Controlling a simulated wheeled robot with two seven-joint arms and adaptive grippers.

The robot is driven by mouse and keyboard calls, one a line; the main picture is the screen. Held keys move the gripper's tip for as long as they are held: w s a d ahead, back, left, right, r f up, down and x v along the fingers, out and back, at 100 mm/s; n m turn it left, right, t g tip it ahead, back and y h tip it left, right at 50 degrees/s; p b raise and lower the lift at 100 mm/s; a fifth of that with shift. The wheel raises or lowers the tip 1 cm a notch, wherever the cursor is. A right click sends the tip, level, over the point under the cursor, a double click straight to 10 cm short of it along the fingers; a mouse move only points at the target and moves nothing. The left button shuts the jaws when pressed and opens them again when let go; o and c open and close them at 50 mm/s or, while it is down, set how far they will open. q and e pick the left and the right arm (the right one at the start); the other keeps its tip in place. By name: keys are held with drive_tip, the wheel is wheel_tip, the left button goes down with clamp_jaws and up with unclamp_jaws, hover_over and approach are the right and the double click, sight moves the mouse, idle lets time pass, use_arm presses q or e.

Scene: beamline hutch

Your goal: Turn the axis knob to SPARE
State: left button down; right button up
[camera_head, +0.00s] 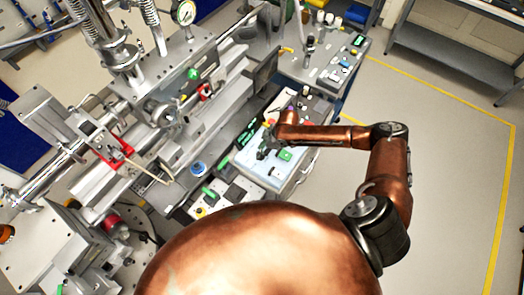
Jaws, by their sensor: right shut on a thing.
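My right gripper (265,152) reaches in from the right over the light control box (290,177) in the middle of the view. It is dark, small and seen from above, with its copper wrist bending down to the box. Its fingers are shut at the box face, on what appears to be the axis knob. The knob itself is hidden by the gripper and too small to make out. The SPARE mark and the knob's pointer cannot be read. My left gripper is not in view.
A blue knob (198,168) and a panel with green parts (209,191) lie left of the box. Metal beamline equipment (165,115) fills the left side. Another instrument panel (335,73) stands behind. The floor at right is clear, with a yellow line (497,215).

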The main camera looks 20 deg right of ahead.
drive_tip(key=shift+r+m+p, duration=0.15)
drive_tip(key=shift+m+p, duration=0.25)
drive_tip(key=shift+p, duration=0.4)
drive_tip(key=m+t+h+p, duration=0.1)
drive_tip(key=m+p, duration=0.3)
drive_tip(key=p, duration=0.2)
drive_tip(key=shift+s+a, duration=0.1)
drive_tip(key=shift+s, duration=0.05)
drive_tip(key=shift+m+t+h+p, duration=0.6)
drive_tip(key=shift+m+h+p, duration=0.1)
drive_tip(key=shift+m+p, duration=0.95)
drive_tip(key=o, duration=1.2)
drive_tip(key=shift+c, duration=0.2)
